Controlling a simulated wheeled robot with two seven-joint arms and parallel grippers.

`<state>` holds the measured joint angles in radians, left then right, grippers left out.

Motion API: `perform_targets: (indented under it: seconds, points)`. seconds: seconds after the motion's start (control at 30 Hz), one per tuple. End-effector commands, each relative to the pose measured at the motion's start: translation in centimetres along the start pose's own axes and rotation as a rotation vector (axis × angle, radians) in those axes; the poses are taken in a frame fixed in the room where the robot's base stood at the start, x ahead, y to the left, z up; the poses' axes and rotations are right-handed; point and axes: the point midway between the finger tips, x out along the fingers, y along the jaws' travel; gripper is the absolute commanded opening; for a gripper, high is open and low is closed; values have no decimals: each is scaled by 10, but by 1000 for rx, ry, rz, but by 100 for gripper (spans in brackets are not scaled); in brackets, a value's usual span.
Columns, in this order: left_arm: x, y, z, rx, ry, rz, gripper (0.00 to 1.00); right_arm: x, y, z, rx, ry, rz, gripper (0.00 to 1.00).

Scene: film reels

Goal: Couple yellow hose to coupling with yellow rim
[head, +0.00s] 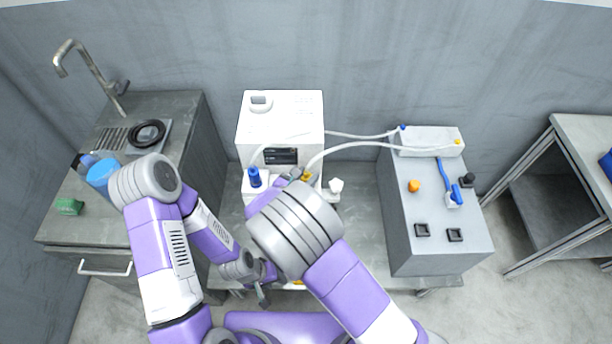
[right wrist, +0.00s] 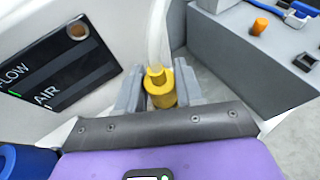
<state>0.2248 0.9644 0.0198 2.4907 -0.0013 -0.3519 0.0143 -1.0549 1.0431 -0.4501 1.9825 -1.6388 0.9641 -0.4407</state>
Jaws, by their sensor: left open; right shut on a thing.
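The yellow hose is a white tube with a yellow end fitting (right wrist: 160,88). My right gripper (right wrist: 158,92) is shut on that fitting, with one grey finger on each side. In the head view the fitting (head: 306,176) shows beside the right gripper (head: 298,178), in front of the white machine (head: 280,122); my right arm covers much of the area below. A small yellow spot (head: 298,283) shows low beneath that arm, too small to identify. I cannot clearly make out the coupling with the yellow rim. My left gripper (head: 262,294) is open and empty, low at the centre-left.
A blue hose end (head: 254,177) is left of the right gripper, and a white piece (head: 336,185) is right of it. A grey cabinet (head: 435,195) at the right carries a white box (head: 428,139) and an orange knob (head: 414,186). A sink counter (head: 175,105) stands at the left.

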Motion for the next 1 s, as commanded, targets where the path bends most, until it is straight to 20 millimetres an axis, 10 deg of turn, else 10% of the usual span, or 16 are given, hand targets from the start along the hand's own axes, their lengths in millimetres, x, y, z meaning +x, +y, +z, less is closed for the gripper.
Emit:
perform_targets:
  seconds: [0.07,0.1,0.17,1.0]
  points:
    - [2,-1,0,0,0,0,43,1,0,-2,0,0,0,6]
    - [2,-1,0,0,0,0,43,1,0,-2,0,0,0,40]
    - [1,0,0,0,0,0,43,1,0,-1,0,0,0,47]
    - [-17,6,1,0,0,0,43,-43,0,0,-1,0,1,47]
